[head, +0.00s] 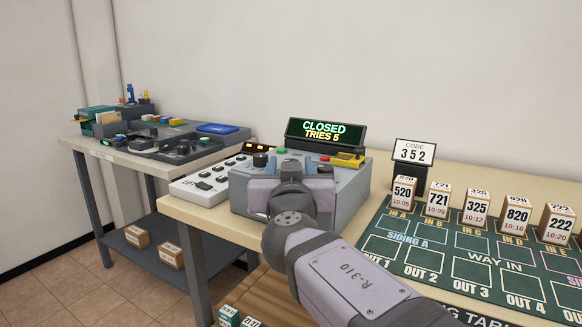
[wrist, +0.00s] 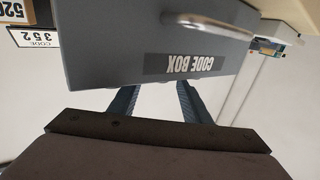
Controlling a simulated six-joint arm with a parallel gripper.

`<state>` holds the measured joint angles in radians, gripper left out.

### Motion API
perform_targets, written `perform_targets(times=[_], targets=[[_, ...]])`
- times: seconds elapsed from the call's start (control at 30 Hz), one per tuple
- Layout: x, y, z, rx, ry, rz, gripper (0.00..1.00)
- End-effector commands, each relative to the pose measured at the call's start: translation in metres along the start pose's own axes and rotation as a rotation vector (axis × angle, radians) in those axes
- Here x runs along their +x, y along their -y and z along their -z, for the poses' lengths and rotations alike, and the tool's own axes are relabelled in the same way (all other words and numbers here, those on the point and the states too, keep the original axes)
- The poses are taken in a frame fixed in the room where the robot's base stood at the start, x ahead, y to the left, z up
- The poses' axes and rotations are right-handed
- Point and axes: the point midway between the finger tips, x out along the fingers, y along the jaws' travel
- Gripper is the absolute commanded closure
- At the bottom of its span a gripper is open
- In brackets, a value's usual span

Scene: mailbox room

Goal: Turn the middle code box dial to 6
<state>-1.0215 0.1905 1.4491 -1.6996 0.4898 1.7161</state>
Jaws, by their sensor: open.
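The grey code box (head: 240,195) stands on the wooden table in the head view. Its display (head: 325,131) reads CLOSED, TRIES 5. One black dial (head: 260,159) shows at the left of its top; my arm covers the middle of the box, so I cannot make out the middle dial or its number. In the wrist view the box's front (wrist: 110,45) appears upside down, with its CODE BOX label (wrist: 182,65) and a metal handle (wrist: 208,24). My gripper (wrist: 157,93) is open and empty, its two fingers apart by the box front, no dial between them.
A sign (head: 414,151) reading CODE 352 stands right of the box. The green sorting mat (head: 400,262) with numbered blocks (head: 477,206) fills the right. A white switch panel (head: 204,181) is close on the left; a cluttered side table (head: 125,153) stands beyond.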

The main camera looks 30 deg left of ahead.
Motion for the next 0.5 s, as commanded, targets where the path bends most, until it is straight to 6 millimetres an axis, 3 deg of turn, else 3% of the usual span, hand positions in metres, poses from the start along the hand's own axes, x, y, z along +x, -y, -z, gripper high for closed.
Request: perform_targets(times=[0.5], targets=[[-0.059,0.000,-0.002,0.001,0.001,0.001,0.56]])
